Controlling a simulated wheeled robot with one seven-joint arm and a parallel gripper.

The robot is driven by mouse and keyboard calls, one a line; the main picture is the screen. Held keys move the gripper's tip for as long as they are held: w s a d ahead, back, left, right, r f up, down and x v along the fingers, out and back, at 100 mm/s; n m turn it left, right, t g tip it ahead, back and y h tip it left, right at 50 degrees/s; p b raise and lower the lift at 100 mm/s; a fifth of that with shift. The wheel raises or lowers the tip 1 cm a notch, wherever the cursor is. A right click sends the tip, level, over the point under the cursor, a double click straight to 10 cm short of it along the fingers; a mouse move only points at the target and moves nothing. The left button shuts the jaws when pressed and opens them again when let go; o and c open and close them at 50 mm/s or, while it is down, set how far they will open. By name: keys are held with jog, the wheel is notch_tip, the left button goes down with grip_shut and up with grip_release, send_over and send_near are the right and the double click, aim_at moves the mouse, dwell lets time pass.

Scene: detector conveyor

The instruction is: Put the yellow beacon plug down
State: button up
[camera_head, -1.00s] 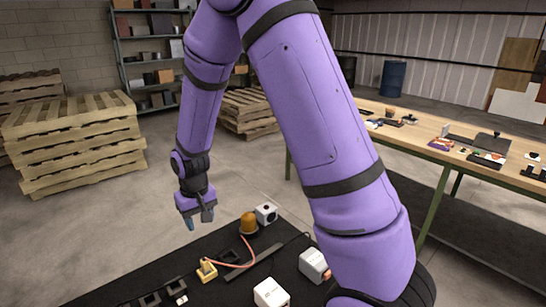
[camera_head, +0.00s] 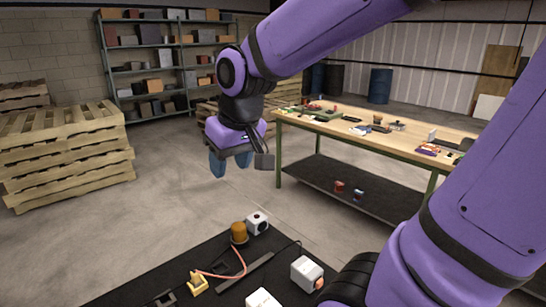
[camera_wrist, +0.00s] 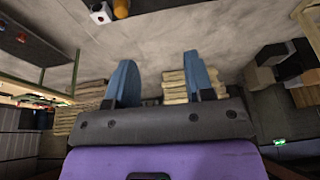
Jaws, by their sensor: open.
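The yellow plug (camera_head: 197,284) lies on the black mat-like surface (camera_head: 130,290) at the bottom of the head view, joined to a red cable. The cable runs right and up toward the orange domed beacon (camera_head: 239,233). My gripper (camera_head: 231,168) is open and empty, with blue fingers pointing down, raised beyond the far edge of the black surface and well apart from the plug. In the wrist view the two fingers (camera_wrist: 160,75) stand apart with nothing between them. The beacon shows at the top edge there (camera_wrist: 121,8); the plug is not visible in that view.
A white box with a dark round face (camera_head: 257,222) stands beside the beacon. Other white blocks (camera_head: 306,273) sit nearer me. A cluttered workbench (camera_head: 350,140) is at right. Pallets (camera_head: 65,155) stand at left, shelves (camera_head: 160,60) behind. The floor between is clear.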

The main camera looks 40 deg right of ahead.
jog(key=s+d+r+t, duration=0.1)
jog(key=s+r, duration=0.3)
jog(key=s, duration=0.6)
jog(key=shift+s+d, duration=0.2)
jog(key=shift+s, duration=0.05)
